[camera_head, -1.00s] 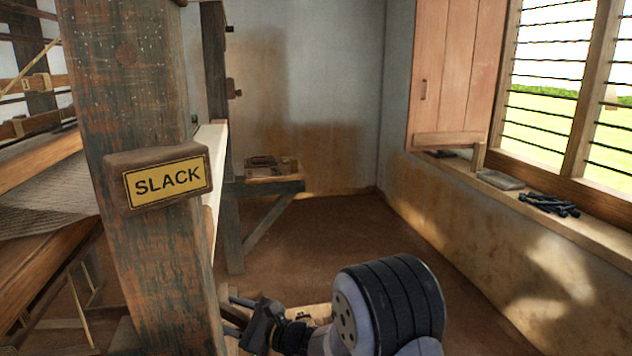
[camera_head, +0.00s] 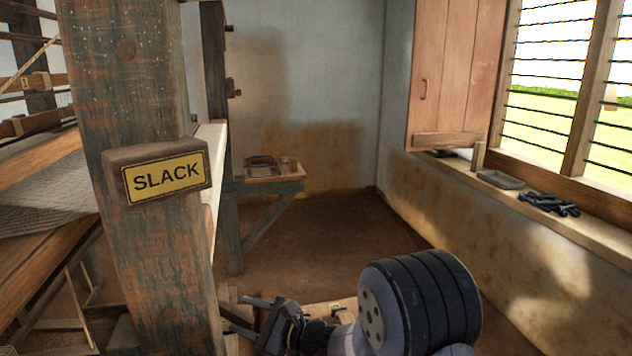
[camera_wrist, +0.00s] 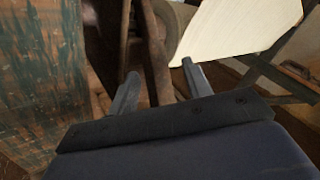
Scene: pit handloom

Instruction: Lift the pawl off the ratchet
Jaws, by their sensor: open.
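My gripper (camera_head: 238,316) is low beside the foot of the big wooden post in the head view. In the wrist view its two fingers (camera_wrist: 160,72) are apart, with nothing held between them. A dark wooden bar (camera_wrist: 157,55) runs steeply behind the gap between the fingertips; I cannot tell whether it is the pawl or touches the fingers. A second dark upright piece stands left of it. I cannot make out the ratchet or its teeth in either view; the post hides part of the loom in the head view.
The weathered post (camera_head: 150,260) with a yellow SLACK sign (camera_head: 163,178) stands close at left; its painted face also fills the wrist view's left side (camera_wrist: 40,80). A pale sheet-like surface (camera_wrist: 240,28) lies beyond the right finger. A small bench (camera_head: 265,187) stands behind. The floor at centre is clear.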

